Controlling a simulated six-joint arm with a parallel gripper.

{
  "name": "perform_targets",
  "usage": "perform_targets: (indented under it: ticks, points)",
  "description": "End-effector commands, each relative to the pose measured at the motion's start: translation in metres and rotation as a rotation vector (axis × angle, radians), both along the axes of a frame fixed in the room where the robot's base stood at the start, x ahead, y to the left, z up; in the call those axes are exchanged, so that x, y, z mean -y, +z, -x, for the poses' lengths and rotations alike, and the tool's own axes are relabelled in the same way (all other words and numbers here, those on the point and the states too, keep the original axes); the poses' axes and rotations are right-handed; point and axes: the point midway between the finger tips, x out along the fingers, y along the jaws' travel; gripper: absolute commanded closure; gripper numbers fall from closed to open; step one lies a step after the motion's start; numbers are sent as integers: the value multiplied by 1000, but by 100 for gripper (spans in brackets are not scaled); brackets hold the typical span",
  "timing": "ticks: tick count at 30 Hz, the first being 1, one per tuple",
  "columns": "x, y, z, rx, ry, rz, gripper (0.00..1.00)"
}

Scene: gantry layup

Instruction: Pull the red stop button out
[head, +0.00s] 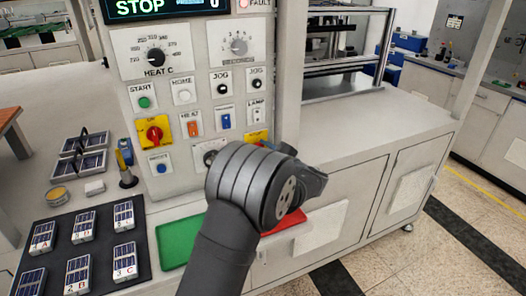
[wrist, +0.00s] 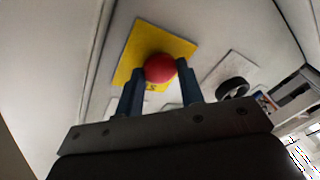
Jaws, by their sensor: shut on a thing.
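The red stop button (wrist: 160,66) is a round red cap on a square yellow plate (wrist: 133,50), seen in the wrist view. My gripper (wrist: 160,72) has one dark finger on each side of the cap and is shut on it. Whether the button is pressed in or out cannot be told. In the head view the button and my fingers are hidden behind my arm's wrist. Only the upper part of the yellow plate (head: 256,135) shows there, low on the right of the control panel.
The panel carries a heat dial (head: 156,57), a red rotary switch on a yellow plate (head: 154,133), an orange heat switch (head: 193,128) and a lamp switch (head: 257,116) close above my wrist. A black knob (wrist: 232,90) is beside the button. A dark mat (head: 60,258) holds several cells.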

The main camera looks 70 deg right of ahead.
Motion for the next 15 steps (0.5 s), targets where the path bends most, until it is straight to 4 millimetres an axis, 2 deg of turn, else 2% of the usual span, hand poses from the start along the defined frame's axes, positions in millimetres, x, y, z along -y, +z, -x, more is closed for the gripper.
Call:
perform_targets:
  ticks: [15]
  points:
    - [-8,-2,7,-1,3,-4,87]
